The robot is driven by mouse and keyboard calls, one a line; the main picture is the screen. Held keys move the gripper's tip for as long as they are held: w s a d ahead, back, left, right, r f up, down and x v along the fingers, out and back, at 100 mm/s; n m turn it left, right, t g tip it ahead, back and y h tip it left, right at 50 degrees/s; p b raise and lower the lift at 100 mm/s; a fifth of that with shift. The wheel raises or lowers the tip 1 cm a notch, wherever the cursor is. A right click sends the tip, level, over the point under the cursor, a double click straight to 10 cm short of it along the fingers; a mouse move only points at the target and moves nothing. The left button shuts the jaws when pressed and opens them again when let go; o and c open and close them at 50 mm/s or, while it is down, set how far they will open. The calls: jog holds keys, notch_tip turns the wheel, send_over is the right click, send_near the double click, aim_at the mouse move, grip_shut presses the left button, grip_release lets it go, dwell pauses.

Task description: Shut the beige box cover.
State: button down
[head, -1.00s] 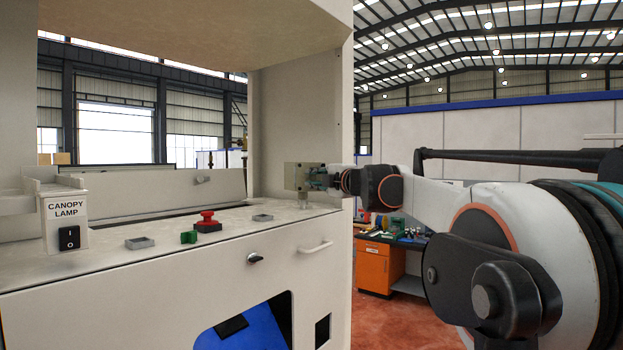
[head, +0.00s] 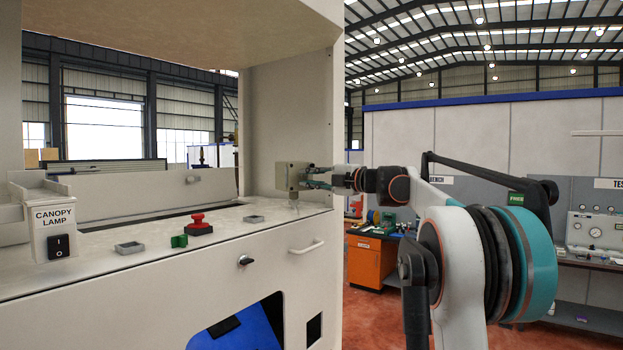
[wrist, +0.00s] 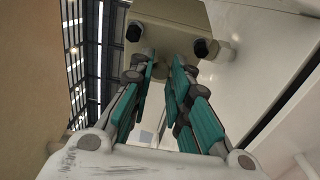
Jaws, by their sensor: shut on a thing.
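The beige box (head: 287,176) stands on a short post at the right end of the counter, beside the canopy's pillar. In the wrist view the beige box (wrist: 172,18) fills the top middle, with two dark round fittings on its near side. My gripper (head: 309,177) reaches it from the right, with its fingers at the box's right side. In the wrist view my gripper (wrist: 166,65) has its teal-padded fingers close together, tips at the box. It is shut on what appears to be the box cover. The gripped part and the cover's angle are hard to make out.
The counter (head: 150,235) carries a red stop button (head: 198,224), a green part (head: 179,241), small grey trays (head: 129,248) and a canopy lamp switch (head: 58,245). A handle (head: 306,248) juts from its front. An orange cabinet (head: 369,261) stands behind.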

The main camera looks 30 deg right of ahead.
jog(key=c, duration=1.7)
grip_release()
jog(key=shift+o, duration=0.9)
jog(key=shift+w, duration=0.2)
jog(key=shift+s, duration=0.2)
jog(key=v, duration=1.1)
jog(key=shift+s+d, duration=0.2)
jog(key=shift+s, duration=0.15)
